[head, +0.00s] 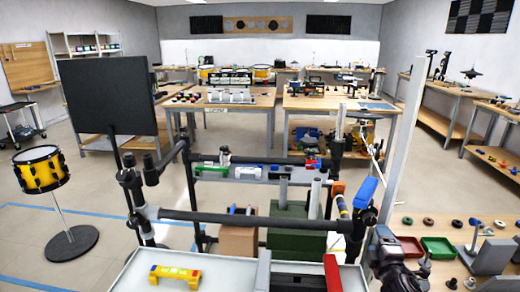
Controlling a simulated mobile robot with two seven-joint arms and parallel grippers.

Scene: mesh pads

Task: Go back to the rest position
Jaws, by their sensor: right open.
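My right gripper (388,252) is dark and shows at the lower right, just right of the white tabletop and in front of the red and green trays. It is open, and I see nothing between its fingers. Its fingertips are small and hard to make out against the dark parts around them. My left gripper is not in view. A yellow block with coloured ends (175,273) lies on the white tabletop (220,270) at the lower left, well apart from the right gripper.
A dark tube frame (250,217) stands across the middle, close to the right gripper. A red tray (409,247) and a green tray (438,247) sit on the right bench. A yellow drum (41,170) stands at left. Open floor lies left of the frame.

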